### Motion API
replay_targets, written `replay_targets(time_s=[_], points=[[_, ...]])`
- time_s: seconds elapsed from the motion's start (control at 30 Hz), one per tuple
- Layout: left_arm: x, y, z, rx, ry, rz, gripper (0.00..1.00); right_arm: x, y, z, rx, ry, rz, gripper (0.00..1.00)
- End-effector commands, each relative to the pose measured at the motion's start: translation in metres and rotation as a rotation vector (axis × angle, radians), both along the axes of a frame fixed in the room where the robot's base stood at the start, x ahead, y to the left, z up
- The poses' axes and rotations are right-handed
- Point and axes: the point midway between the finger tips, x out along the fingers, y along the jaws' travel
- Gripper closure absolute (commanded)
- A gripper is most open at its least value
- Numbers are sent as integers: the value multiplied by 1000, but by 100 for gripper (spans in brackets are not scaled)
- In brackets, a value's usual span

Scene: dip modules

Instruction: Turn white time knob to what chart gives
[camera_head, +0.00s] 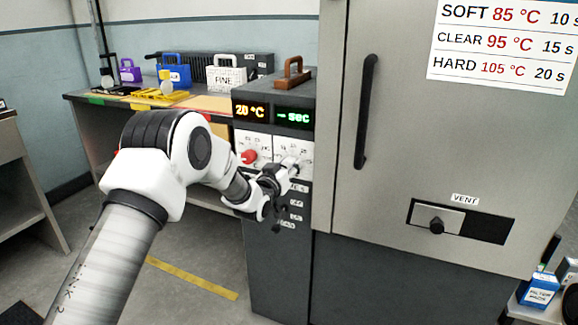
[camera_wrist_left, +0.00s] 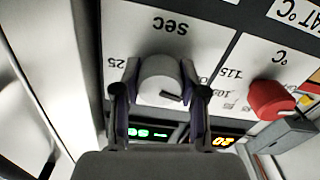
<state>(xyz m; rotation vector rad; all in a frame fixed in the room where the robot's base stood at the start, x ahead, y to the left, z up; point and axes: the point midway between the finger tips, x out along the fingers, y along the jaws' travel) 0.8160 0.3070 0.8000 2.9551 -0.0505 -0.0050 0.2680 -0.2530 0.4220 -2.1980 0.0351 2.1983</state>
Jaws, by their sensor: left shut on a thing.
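The white time knob (camera_wrist_left: 158,80) sits on a white dial plate marked SEC, seen upside down in the left wrist view. My left gripper (camera_wrist_left: 160,92) has a finger on each side of it and is shut on it. In the head view the left gripper (camera_head: 287,172) reaches the dial plate and largely hides the knob. The chart (camera_head: 503,45) on the cabinet reads SOFT 85 °C 10 s, CLEAR 95 °C 15 s, HARD 105 °C 20 s. The time display (camera_head: 294,115) shows dashes and "sec" in green. My right gripper is out of view.
A red temperature knob (camera_wrist_left: 272,98) is beside the time knob. The amber display (camera_head: 251,110) reads 20 °C. The cabinet door has a black handle (camera_head: 366,112) and a VENT slider (camera_head: 437,222). Several blocks with handles, including a blue one (camera_head: 174,72), stand on the bench behind.

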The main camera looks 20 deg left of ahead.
Motion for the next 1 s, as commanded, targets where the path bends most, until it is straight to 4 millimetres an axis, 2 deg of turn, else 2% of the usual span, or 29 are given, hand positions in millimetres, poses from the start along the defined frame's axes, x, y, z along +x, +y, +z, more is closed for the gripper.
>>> replay_targets(time_s=[0.6,1.0], points=[[0,0,1,447,-16,0,93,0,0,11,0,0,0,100],[0,0,0,611,-22,0,93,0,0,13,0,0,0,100]])
